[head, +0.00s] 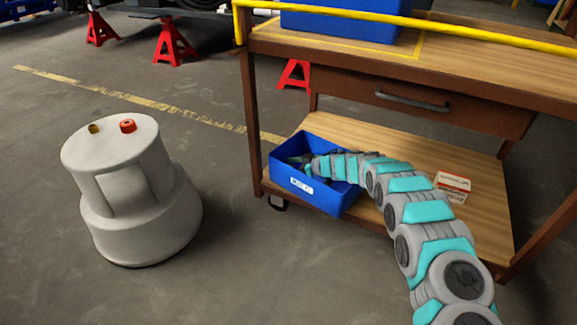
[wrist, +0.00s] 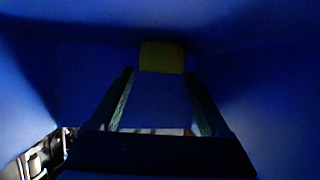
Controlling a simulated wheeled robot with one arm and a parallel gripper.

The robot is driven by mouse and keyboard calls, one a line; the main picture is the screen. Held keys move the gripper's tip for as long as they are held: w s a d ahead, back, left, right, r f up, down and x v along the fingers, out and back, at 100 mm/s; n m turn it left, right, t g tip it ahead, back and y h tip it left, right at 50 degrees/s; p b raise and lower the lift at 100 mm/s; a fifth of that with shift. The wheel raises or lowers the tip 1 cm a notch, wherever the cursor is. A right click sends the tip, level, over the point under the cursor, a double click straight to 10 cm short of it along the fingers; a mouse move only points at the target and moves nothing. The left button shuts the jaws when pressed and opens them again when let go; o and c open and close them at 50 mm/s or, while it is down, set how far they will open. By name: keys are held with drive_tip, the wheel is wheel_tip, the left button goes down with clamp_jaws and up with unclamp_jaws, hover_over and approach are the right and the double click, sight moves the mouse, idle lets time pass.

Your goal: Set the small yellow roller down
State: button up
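A small dark yellow roller (wrist: 162,56) shows in the wrist view, just beyond and between my fingertips, against a blue bin wall or floor. My gripper (wrist: 160,72) has its two fingers apart, with narrow gaps between them and the roller's sides. In the head view my gripper (head: 311,168) reaches down into the blue bin (head: 317,196) on the cart's lower shelf. The roller is not visible in the head view. The wrist view is dark, so contact with the bin is hard to judge.
A grey step stool (head: 135,200) at left carries a small brass-coloured piece (head: 93,128) and an orange-red one (head: 128,125). A small white-and-orange box (head: 453,187) sits on the lower shelf (head: 480,215). The drawer (head: 420,95) overhangs the shelf.

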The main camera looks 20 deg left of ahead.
drive_tip(key=shift+o, duration=0.2)
drive_tip(key=shift+r, duration=0.1)
drive_tip(key=shift+r, duration=0.2)
drive_tip(key=shift+r+v, duration=0.15)
drive_tip(key=shift+v, duration=1.8)
drive_tip(key=shift+r+v, duration=0.1)
drive_tip(key=shift+v, duration=1.8)
drive_tip(key=shift+r, duration=0.1)
